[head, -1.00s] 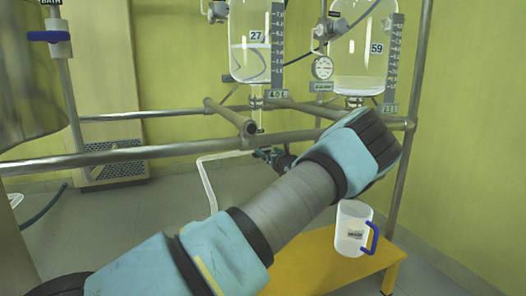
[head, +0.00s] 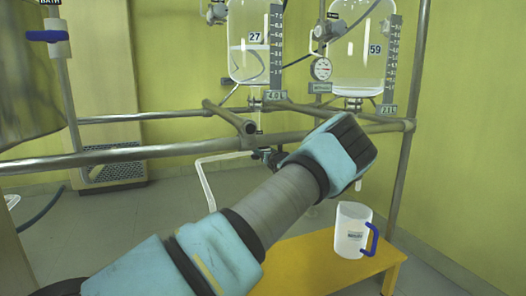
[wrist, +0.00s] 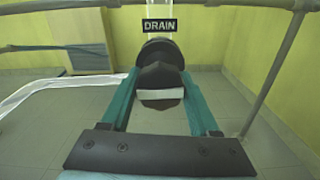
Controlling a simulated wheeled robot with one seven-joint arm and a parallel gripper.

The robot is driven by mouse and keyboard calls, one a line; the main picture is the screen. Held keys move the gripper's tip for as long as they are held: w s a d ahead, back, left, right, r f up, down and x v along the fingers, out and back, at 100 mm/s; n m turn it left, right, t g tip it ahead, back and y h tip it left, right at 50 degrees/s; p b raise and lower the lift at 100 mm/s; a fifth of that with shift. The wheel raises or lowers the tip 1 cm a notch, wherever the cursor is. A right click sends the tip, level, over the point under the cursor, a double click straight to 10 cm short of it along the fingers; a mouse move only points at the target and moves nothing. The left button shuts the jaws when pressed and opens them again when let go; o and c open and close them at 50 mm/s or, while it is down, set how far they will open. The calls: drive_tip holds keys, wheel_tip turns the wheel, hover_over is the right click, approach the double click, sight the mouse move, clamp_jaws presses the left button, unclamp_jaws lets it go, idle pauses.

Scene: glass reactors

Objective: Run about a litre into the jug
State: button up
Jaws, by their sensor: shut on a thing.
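My gripper (wrist: 160,90) has its teal fingers closed around a dark handle (wrist: 160,73) under a black DRAIN label (wrist: 159,25) in the wrist view. In the head view my forearm hides most of the hand. The clear jug (head: 350,232) with a blue handle stands upright on a yellow stool at right. A short pale outlet (head: 358,185) shows just above it. I cannot make out liquid in the jug. Glass vessel 59 (head: 360,45) hangs above, with a little liquid at its bottom. Glass vessel 27 (head: 249,60) beside it holds more.
Steel rails (head: 150,154) and posts frame the vessels. A gauge (head: 321,69) sits between them. A pale hose (head: 205,185) hangs left of my forearm. The yellow stool (head: 300,262) has bare top left of the jug. A vented cabinet (head: 110,174) stands at the back left.

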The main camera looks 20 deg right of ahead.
drive_tip(key=c, duration=0.7)
drive_tip(key=n+b, duration=0.2)
drive_tip(key=n, duration=0.2)
drive_tip(key=shift+f+b, duration=0.2)
drive_tip(key=shift+b, duration=0.15)
drive_tip(key=shift+d+r+n+b, duration=0.15)
drive_tip(key=shift+n+b, duration=0.25)
drive_tip(key=shift+n, duration=0.5)
drive_tip(key=o, duration=1.4)
drive_tip(key=s, duration=0.3)
drive_tip(key=s+p, duration=0.1)
drive_tip(key=s, duration=0.3)
drive_tip(key=s+d+p, duration=0.1)
drive_tip(key=s, duration=0.2)
drive_tip(key=shift+s+d, duration=0.1)
drive_tip(key=shift+s, duration=0.25)
